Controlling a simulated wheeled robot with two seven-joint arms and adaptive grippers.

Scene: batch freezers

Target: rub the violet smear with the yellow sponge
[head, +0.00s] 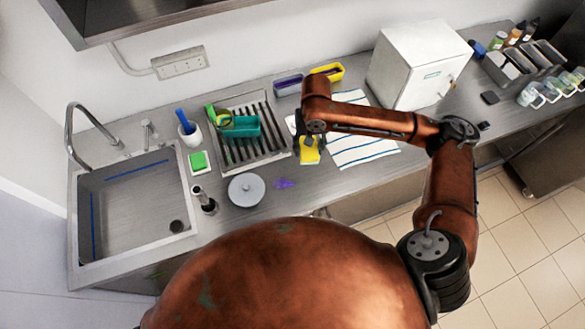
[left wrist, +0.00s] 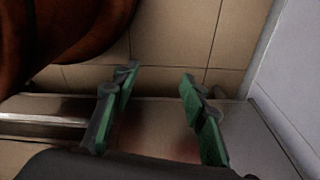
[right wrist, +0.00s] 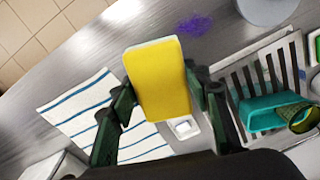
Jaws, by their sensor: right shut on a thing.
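The yellow sponge (head: 309,152) is held by my right gripper (head: 309,139), which is shut on it. In the right wrist view the sponge (right wrist: 160,80) sits between the two fingers of my right gripper (right wrist: 158,92), with a pale edge at its far end. The violet smear (head: 284,184) lies on the metal counter, to the left of and nearer than the sponge. It also shows in the right wrist view (right wrist: 196,25), beyond the sponge and apart from it. My left gripper (left wrist: 158,95) is open and empty, over the floor in its own view.
A grey round lid (head: 246,189) lies just left of the smear. The drying rack (head: 262,155) with a teal container (head: 240,127) stands behind. A striped cloth (head: 365,150) lies right of the sponge. The sink (head: 130,205) and a green sponge (head: 198,161) are further left.

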